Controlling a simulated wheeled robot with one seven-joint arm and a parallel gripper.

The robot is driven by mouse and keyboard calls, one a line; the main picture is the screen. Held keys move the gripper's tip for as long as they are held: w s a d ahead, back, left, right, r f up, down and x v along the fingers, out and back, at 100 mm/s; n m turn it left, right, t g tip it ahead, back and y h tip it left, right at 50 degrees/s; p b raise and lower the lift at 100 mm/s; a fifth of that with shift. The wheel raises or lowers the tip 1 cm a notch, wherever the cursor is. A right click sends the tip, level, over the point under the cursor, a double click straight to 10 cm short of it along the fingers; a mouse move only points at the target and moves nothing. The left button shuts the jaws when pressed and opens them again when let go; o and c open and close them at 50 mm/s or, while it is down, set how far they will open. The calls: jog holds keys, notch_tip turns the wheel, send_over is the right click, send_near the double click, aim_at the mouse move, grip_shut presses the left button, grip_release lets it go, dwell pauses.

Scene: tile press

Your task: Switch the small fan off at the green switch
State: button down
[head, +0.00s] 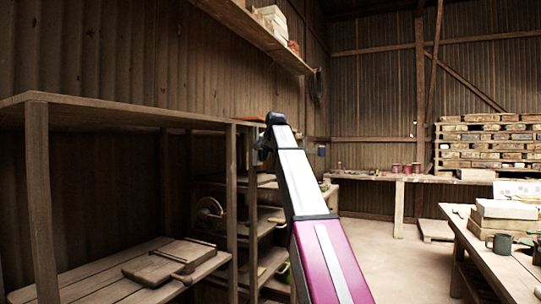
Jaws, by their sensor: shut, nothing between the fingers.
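My arm reaches up and away through the middle of the head view. At its far end the dark wrist and gripper (262,152) hang beside the right end of the wooden shelving, small and partly hidden by the arm. The gripper is shut and empty. I cannot make out a small fan or a green switch for certain. A round brownish object (210,208) stands on a shelf left of the arm, too dim to identify.
A wooden rack (38,190) fills the left, with boards (165,262) on its lower shelf. A workbench (480,247) with a grey mug (499,244) stands right. A back bench (398,178) holds red tins. The floor (400,265) between is clear.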

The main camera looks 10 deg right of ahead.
dwell(0.3)
jog(key=shift+w+a+f+t+y, duration=0.1)
jog(key=shift+w+a+t+y, duration=0.1)
jog(key=shift+a+t+y, duration=0.1)
jog(key=shift+r, duration=0.85)
jog(key=shift+d, duration=0.1)
